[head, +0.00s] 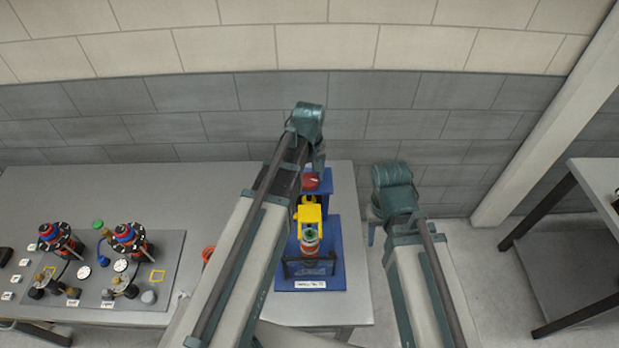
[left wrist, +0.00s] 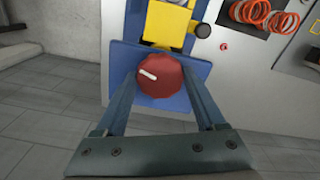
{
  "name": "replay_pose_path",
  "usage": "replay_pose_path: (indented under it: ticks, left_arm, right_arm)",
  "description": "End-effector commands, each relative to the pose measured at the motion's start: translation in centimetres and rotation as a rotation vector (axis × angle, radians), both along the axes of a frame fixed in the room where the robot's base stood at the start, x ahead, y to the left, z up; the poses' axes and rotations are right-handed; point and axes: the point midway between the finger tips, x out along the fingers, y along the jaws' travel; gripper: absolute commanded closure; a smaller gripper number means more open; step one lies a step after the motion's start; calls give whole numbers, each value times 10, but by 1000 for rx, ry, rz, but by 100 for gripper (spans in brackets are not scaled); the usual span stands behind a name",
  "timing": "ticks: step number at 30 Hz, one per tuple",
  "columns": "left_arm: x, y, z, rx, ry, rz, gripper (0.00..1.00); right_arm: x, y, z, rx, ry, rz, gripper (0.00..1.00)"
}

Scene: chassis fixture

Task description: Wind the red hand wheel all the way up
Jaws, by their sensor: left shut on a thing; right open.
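The red hand wheel (head: 311,182) is at the top of the blue chassis fixture (head: 331,232), partly behind my left arm in the head view. In the left wrist view the wheel (left wrist: 161,79) shows as a dark red knob with a white mark pointing left and slightly up. My left gripper (left wrist: 160,85) is shut on the wheel, with a finger on each side of it. A yellow part (head: 309,213) of the fixture stands beside the wheel. My right gripper (head: 373,226) hangs open and empty to the right of the fixture, clear of the table.
A grey panel (head: 165,285) with red and blue valves, gauges and knobs lies on the table to the left. Orange coiled hose (left wrist: 250,12) shows near the fixture. Another table (head: 600,185) stands at the far right, with open floor between.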

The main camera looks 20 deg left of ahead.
Motion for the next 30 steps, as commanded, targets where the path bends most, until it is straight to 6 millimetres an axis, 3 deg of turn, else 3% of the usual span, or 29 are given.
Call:
replay_pose_path:
  ticks: [30]
  left_arm:
    - [0,0,0,0,0,945,91]
  right_arm:
    - [0,0,0,0,0,0,50]
